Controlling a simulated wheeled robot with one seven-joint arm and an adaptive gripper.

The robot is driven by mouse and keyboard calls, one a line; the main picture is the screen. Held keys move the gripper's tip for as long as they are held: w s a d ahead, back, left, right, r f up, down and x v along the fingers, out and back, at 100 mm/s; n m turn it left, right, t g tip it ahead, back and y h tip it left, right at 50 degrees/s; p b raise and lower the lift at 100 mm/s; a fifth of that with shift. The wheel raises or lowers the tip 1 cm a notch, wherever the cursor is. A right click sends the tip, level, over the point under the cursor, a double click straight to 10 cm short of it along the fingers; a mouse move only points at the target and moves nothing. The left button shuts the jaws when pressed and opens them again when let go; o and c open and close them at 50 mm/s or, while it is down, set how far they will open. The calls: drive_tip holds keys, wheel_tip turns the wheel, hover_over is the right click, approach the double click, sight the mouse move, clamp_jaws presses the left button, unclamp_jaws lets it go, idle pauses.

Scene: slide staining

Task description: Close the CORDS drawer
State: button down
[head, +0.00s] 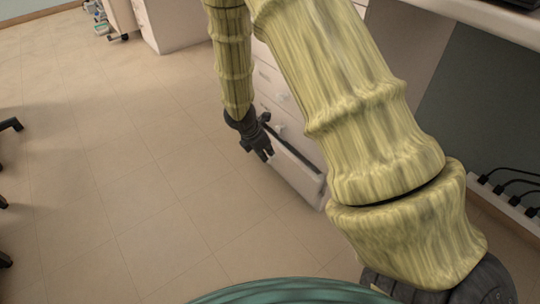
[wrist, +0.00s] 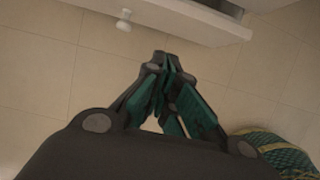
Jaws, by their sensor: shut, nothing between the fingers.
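A low drawer (head: 298,170) stands pulled out from the white cabinet in the head view. I cannot read any label on it. My gripper (head: 266,155) hangs beside its front at the left end, pointing down, with its fingers shut and empty. I cannot tell whether it touches the drawer. In the wrist view my gripper (wrist: 165,62) shows its fingertips together over the floor. A pale drawer front (wrist: 190,18) with a round knob (wrist: 124,20) lies beyond the fingertips there, apart from them in the picture. My arm hides part of the cabinet.
More closed drawers (head: 268,78) are above the open one. A desk (head: 490,20) is at the upper right, with black cables and a power strip (head: 510,205) below it. Black chair legs (head: 8,125) show at the left edge. The tiled floor (head: 130,170) left of the drawer is clear.

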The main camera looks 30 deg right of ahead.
sight(289, 159)
drive_tip(key=d+f+b, duration=0.7)
drive_tip(key=f, duration=0.1)
drive_tip(key=shift+w, duration=0.3)
idle(0.3)
drive_tip(key=shift+r, duration=0.1)
drive_tip(key=d+p, duration=0.2)
drive_tip(key=shift+r+p, duration=0.15)
drive_tip(key=shift+p, duration=0.15)
drive_tip(key=shift+d+f, duration=0.2)
drive_tip(key=shift+d, duration=0.1)
drive_tip(key=shift+a, duration=0.1)
